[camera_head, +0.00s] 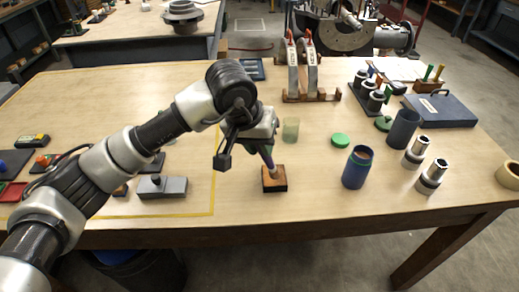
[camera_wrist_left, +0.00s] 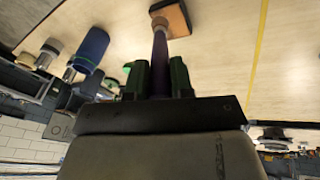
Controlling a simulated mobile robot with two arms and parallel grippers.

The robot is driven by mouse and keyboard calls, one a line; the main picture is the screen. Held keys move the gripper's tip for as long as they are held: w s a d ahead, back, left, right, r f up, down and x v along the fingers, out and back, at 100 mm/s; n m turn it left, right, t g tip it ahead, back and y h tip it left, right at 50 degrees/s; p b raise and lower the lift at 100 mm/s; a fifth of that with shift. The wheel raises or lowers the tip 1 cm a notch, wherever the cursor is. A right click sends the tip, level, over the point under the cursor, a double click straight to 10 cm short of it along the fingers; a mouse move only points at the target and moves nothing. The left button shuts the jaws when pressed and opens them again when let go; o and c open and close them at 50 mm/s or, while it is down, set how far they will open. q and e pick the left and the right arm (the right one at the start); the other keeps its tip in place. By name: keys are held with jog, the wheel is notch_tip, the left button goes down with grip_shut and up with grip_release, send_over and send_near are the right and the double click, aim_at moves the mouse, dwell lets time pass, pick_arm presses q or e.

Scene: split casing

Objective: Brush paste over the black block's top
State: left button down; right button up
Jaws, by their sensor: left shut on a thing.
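The black block (camera_head: 275,187) stands on the table in front of my left gripper. Its sides are dark and its top is orange-brown. In the wrist view the block (camera_wrist_left: 178,18) shows at the top, with the same orange-brown top. My left gripper (camera_head: 264,147) is shut on the purple handle of a brush (camera_head: 268,160), above the block. The brush (camera_wrist_left: 160,45) points down, a little tilted, and its pale tip appears to touch the block's top. The tip hides part of that top. A blue open jar (camera_head: 353,174) with brownish contents stands to the right. My right gripper is not in view.
A green lid (camera_head: 340,140) and a translucent greenish cup (camera_head: 290,130) stand behind the block. Metal cylinders (camera_head: 431,177) and a dark blue cup (camera_head: 403,129) are at the right. A grey block (camera_head: 162,188) lies left, inside yellow tape. The table between block and jar is clear.

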pick_arm(q)
jog(key=shift+r, duration=0.55)
jog(key=shift+s+r+p, duration=0.2)
jog(key=shift+r+p, duration=0.25)
jog(key=shift+r, duration=0.8)
jog(key=shift+w+r, duration=0.15)
jog(key=shift+r, duration=0.25)
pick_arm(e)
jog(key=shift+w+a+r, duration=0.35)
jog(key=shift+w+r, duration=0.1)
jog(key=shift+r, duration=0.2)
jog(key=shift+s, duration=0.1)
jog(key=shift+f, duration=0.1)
